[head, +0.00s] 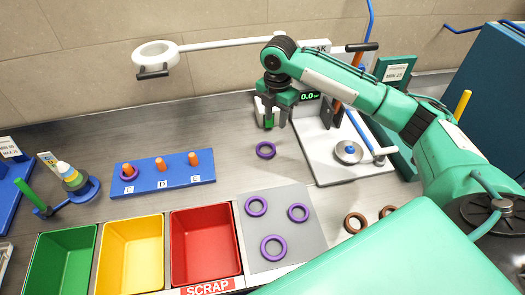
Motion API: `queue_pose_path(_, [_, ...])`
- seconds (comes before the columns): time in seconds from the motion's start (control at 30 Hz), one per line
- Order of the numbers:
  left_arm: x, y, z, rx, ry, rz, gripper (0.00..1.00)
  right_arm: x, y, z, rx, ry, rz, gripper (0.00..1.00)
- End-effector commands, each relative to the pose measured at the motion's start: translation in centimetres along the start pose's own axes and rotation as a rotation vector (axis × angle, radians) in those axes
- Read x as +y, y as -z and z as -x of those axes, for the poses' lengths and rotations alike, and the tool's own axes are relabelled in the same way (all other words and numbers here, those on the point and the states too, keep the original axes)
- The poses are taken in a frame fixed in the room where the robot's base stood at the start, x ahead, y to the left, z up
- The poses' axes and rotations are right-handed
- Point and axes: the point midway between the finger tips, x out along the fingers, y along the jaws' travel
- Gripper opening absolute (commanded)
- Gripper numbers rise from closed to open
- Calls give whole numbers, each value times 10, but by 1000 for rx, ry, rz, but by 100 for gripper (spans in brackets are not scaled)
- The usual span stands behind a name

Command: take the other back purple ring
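Three purple rings lie flat on the grey mat (290,240): a back left ring (248,207), a back right ring (306,213) and a front ring (263,246). Another purple ring (258,153) lies on the bench behind the mat. My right gripper (273,118) points down just behind and above that ring; its fingers look apart, with no ring seen between them. One more purple ring (122,175) is around the base of the left orange peg, labelled C, on the blue peg board (148,183). My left gripper is not in view.
Green (43,237), yellow (103,235) and red (177,220) bins stand at the front left. A white-based press device (325,170) stands right of my gripper. Brown rings (346,223) lie right of the mat. A lamp (140,50) overhangs the back; a cone stand (92,193) is left.

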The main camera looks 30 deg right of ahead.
Motion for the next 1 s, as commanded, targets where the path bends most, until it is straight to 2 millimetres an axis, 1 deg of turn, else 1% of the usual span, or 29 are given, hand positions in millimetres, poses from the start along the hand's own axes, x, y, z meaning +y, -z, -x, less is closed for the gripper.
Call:
queue_pose_path(0.07, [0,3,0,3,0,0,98,0,0,-7,1,3,0,36])
queue_pose_path(0.17, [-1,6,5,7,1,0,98,-1,1,-21,1,5,0,36])
queue_pose_path(0.3, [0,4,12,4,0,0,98,-1,1,-50,1,5,-1,36])
queue_pose_path(0.4, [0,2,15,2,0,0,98,-1,1,-67,1,5,-1,36])
queue_pose_path(0.5, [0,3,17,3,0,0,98,0,1,-79,0,3,0,36])
queue_pose_path(0.63, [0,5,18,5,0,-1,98,0,1,-87,1,1,0,36])
queue_pose_path(0.73, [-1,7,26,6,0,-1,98,0,4,-95,1,4,1,36])
queue_pose_path(0.87, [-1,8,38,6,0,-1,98,0,9,-114,1,5,0,36])
queue_pose_path(0.9, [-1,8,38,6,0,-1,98,0,9,-122,1,4,-1,36])
queue_pose_path(1.0, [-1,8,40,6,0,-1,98,1,9,-133,1,2,0,36])
